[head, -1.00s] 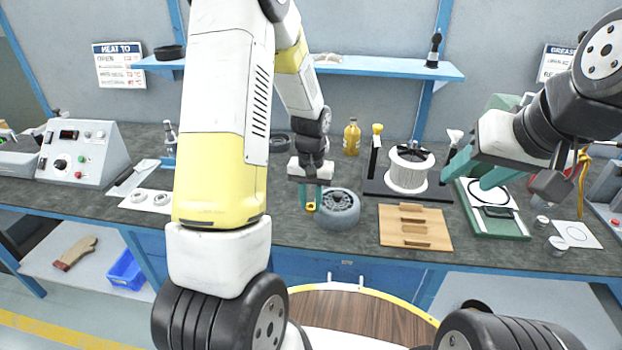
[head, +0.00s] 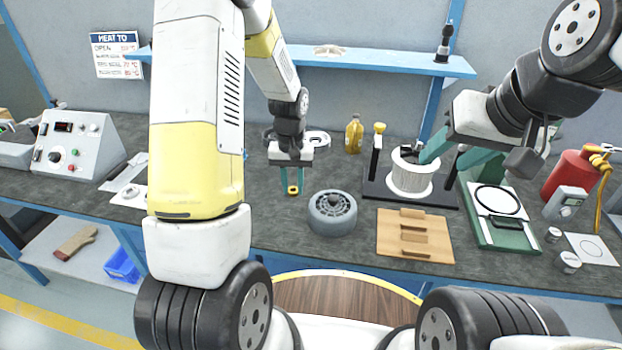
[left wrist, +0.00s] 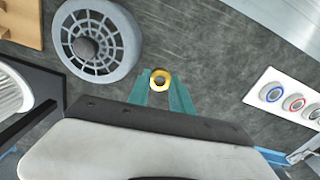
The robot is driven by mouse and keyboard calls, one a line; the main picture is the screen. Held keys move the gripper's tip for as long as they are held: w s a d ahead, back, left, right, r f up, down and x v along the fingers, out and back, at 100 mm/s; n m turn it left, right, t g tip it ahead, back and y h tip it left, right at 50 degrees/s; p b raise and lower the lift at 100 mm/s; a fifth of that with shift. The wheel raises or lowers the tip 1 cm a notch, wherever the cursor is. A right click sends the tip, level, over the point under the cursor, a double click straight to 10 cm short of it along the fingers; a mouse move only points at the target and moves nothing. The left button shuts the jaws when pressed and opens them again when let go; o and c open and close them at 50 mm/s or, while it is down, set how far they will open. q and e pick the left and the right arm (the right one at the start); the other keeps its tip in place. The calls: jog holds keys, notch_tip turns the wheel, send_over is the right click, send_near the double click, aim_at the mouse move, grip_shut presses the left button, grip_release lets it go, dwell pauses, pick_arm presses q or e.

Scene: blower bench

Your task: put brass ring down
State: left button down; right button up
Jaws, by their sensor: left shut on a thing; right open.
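The brass ring (head: 293,190) is a small yellow ring between the teal fingertips of my left gripper (head: 293,183). In the left wrist view the ring (left wrist: 160,80) sits at the tips of the left gripper (left wrist: 160,92), over the dark bench top. I cannot tell whether the ring touches the bench. The grey round finned wheel (head: 333,212) stands to the right of the ring, apart from it. My right gripper (head: 445,158) is open near the white spool (head: 411,178); I see nothing held in it.
A wooden board with slats (head: 415,236) lies right of the finned wheel. A green tray (head: 500,238) is further right, near a red canister (head: 572,175). A white card with coloured rings (left wrist: 293,103) shows in the left wrist view. The bench around the brass ring is clear.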

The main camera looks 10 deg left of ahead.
aim_at(293, 202)
pick_arm(q)
jog(key=w+a+r+n, duration=0.1)
jog(key=w+r+n, duration=0.2)
jog(key=w+n, duration=0.1)
jog(key=f, duration=0.9)
jog(key=shift+w+a+f, duration=0.15)
jog(key=shift+a+f, duration=0.05)
jog(key=shift+f, duration=0.2)
jog(key=shift+f, duration=0.1)
jog(key=shift+f, duration=0.1)
jog(key=c, duration=1.1)
grip_release()
jog(key=shift+f, duration=0.1)
jog(key=shift+c, duration=0.2)
